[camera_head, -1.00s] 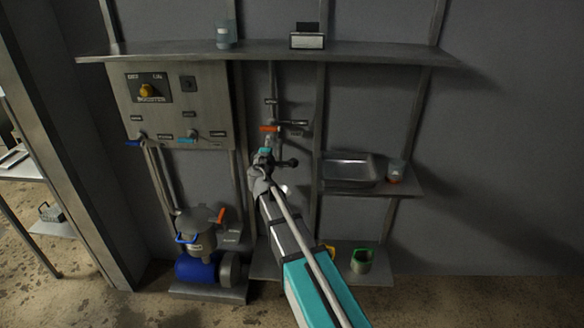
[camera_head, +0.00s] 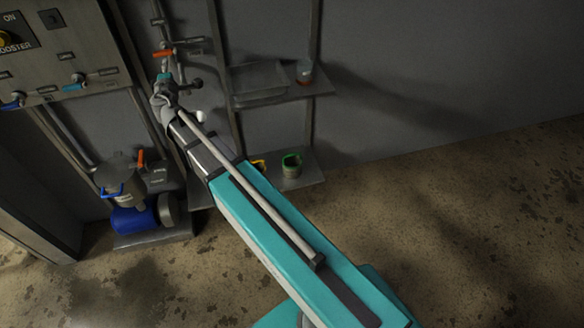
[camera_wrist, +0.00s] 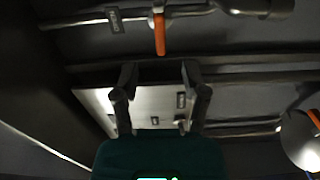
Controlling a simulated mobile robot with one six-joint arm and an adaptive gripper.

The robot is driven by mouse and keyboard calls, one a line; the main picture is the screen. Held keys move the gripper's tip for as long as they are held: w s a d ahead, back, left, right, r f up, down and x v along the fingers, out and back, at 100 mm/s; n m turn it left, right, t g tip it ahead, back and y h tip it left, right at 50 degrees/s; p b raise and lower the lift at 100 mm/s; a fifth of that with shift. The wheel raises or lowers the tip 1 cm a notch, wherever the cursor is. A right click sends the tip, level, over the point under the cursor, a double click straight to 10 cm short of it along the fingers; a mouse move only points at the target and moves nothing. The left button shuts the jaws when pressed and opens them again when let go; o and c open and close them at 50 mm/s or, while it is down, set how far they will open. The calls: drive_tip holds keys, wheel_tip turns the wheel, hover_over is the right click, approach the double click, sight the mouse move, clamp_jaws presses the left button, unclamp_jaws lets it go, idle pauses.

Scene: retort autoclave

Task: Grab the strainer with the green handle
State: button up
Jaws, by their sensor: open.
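A container with a green rim or handle (camera_head: 291,165), which looks like the green-handled strainer, stands on the low shelf (camera_head: 312,172) in the head view. It is small there, so its exact shape is unclear. A yellow-handled item (camera_head: 260,166) beside it is partly hidden by my arm. My gripper (camera_wrist: 159,67) is open and empty in the wrist view. In the head view my arm's end is up and left of the strainer, well apart from it, near the wall pipes. The strainer cannot be made out in the wrist view.
An orange valve handle (camera_head: 163,54) sits on the wall pipe close to my arm's end; it also shows in the wrist view (camera_wrist: 159,35). A middle shelf holds a metal tray (camera_head: 258,83) and a cup (camera_head: 304,72). A blue pump (camera_head: 133,219) stands lower left. The right floor is clear.

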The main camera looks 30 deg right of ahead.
drive_tip(key=shift+s+d, duration=0.1)
drive_tip(key=s+d+f+m+g+h, duration=0.1)
drive_tip(key=s+d+f+m+g, duration=0.45)
drive_tip(key=s, duration=0.25)
drive_tip(key=s+d+f+m+g+h, duration=0.1)
drive_tip(key=s+d+f+m+g, duration=0.4)
drive_tip(key=s, duration=0.3)
drive_tip(key=s+a+f+m+g+y, duration=0.1)
drive_tip(key=s+a+f+g+y, duration=0.1)
drive_tip(key=s, duration=0.3)
drive_tip(key=s+a+f+m+g+y, duration=0.1)
drive_tip(key=s+a+f+g+y, duration=0.1)
drive_tip(key=s, duration=0.4)
drive_tip(key=s+a+f+m+g+y, duration=0.1)
drive_tip(key=s+a+f+g+y, duration=0.1)
drive_tip(key=s, duration=0.4)
drive_tip(key=shift+s+a+f+m+g+y, duration=0.2)
drive_tip(key=shift+a+f+y, duration=0.2)
drive_tip(key=shift+a+f, duration=0.15)
drive_tip(key=shift+s+a+f+m+g+y, duration=0.1)
drive_tip(key=shift+a+f+m+g+y, duration=0.05)
drive_tip(key=shift+a+f+y, duration=0.4)
drive_tip(key=shift+w+r, duration=0.1)
